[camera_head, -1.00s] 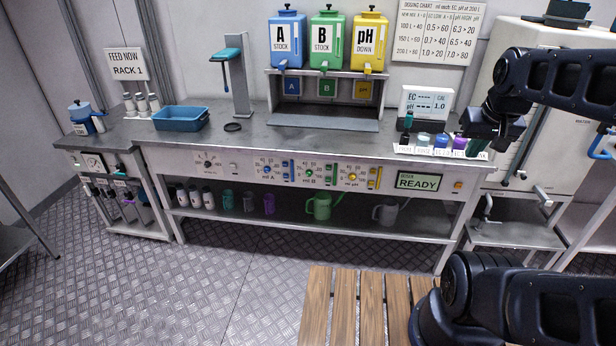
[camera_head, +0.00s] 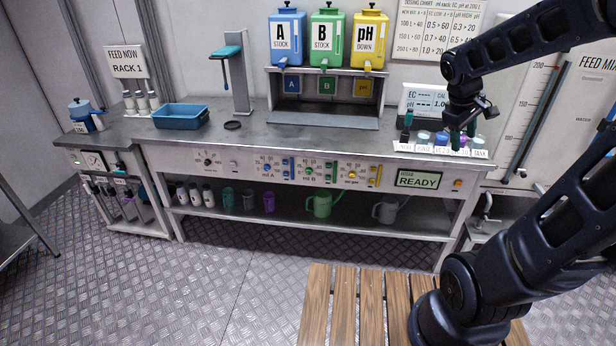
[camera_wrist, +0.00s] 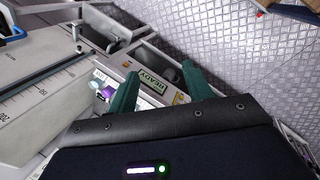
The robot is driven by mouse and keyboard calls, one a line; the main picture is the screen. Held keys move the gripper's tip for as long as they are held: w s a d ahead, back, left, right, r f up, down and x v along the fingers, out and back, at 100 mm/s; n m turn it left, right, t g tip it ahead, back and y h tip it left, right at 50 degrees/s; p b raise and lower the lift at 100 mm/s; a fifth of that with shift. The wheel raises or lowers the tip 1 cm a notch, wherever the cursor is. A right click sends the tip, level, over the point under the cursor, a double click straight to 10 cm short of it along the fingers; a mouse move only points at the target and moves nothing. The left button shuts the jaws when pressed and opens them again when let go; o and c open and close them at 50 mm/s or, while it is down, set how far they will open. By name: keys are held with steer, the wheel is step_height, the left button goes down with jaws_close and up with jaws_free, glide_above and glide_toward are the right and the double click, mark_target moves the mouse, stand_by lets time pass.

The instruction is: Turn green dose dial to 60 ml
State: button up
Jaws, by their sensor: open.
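The green dose dial (camera_head: 309,170) is a small green-centred knob on the bench's front panel, marked "ml B", between a blue dial (camera_head: 267,168) and a yellow dial (camera_head: 352,174). Its pointer setting is too small to read. My gripper (camera_head: 464,140) is over the right end of the bench, beside the small bottles, well to the right of the green dial. In the wrist view, its two green fingers (camera_wrist: 157,92) are spread apart with nothing held between them. The green dial does not show clearly there.
A "READY" screen (camera_head: 418,181) is on the panel's right. Small capped bottles (camera_head: 441,139) and an EC/pH meter (camera_head: 425,100) stand near my gripper. A shelf stand (camera_head: 324,121) carries the A, B and pH tanks. A wooden slatted surface (camera_head: 344,305) lies in front.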

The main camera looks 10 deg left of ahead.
steer(key=w+a+f+n+t+h, duration=0.1)
steer(key=w+a+f+n+h, duration=0.15)
steer(key=w+f+n, duration=0.35)
steer(key=w+a+f+n+t+h, duration=0.15)
steer(key=w+a+n, duration=0.25)
steer(key=w, duration=0.4)
steer(key=w+a+f+n+t+h, duration=0.1)
steer(key=w+a+f+n+h, duration=0.3)
steer(key=w, duration=0.3)
steer(key=w+a+f+n+t, duration=0.3)
steer(key=w+a+f+n, duration=0.3)
steer(key=a+f+n, duration=0.1)
steer(key=n+t+y, duration=1)
steer(key=n+y, duration=0.2)
steer(key=n, duration=1.3)
glide_toward(308, 173)
steer(key=shift+g, duration=0.25)
steer(key=w, duration=0.8)
steer(key=shift+w+r, duration=0.15)
steer(key=shift+r, duration=0.05)
steer(key=c, duration=1)
